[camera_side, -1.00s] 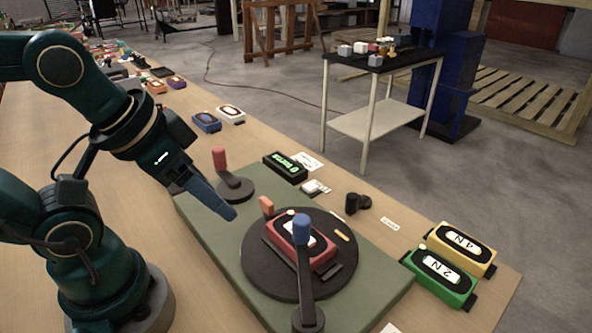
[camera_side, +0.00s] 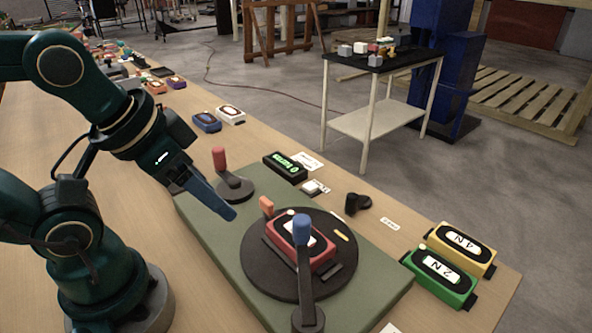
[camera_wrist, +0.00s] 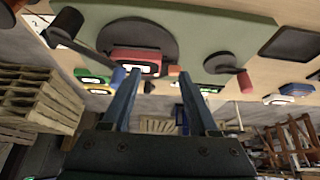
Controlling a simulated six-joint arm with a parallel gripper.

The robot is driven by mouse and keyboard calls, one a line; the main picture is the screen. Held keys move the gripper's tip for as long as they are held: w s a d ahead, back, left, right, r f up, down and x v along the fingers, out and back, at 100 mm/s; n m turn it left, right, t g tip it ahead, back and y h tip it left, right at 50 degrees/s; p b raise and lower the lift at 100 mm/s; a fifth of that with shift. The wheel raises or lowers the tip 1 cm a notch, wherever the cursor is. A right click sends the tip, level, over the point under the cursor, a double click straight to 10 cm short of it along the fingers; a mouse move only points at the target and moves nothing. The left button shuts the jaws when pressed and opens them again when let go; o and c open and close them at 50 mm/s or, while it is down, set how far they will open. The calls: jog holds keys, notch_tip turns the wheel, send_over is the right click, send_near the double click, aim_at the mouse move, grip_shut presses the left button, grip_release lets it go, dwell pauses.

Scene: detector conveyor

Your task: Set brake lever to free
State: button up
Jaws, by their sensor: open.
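Two levers stand on the green base plate (camera_side: 215,224). One has a red handle (camera_side: 219,158) on a dark round foot (camera_side: 234,188) at the back. The other has a blue handle (camera_side: 302,228) on a dark arm at the front. I cannot tell from any marking which is the brake lever. My gripper (camera_side: 232,214) hangs above the plate between the red-handled lever and the black turntable (camera_side: 262,268), touching neither lever. In the wrist view my gripper (camera_wrist: 158,74) is open and empty, with the blue handle (camera_wrist: 118,76) left and the red handle (camera_wrist: 245,82) right.
A red box (camera_side: 285,243) sits on the turntable, with an orange peg (camera_side: 266,203) at its edge. A black display box (camera_side: 285,167) stands behind the plate. Green (camera_side: 437,279) and yellow (camera_side: 461,248) boxes sit at the right.

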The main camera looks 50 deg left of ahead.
jog(key=w+d+r+m+h, duration=0.1)
jog(key=w+d+r+m, duration=0.1)
jog(key=w+r+m, duration=0.4)
jog(key=m+g+h, duration=0.2)
jog(key=m+h, duration=0.1)
jog(key=m, duration=0.3)
send_over(353, 195)
jog(key=a, duration=0.1)
notch_tip(353, 195, down, 10)
jog(key=shift+g, duration=0.6)
jog(key=f, duration=0.2)
jog(key=s+f, duration=0.1)
jog(key=f, duration=0.1)
jog(key=shift+a+f, duration=0.2)
jog(key=shift+n, duration=0.3)
jog(key=shift+x, duration=2.45)
jog(key=shift+a, duration=0.1)
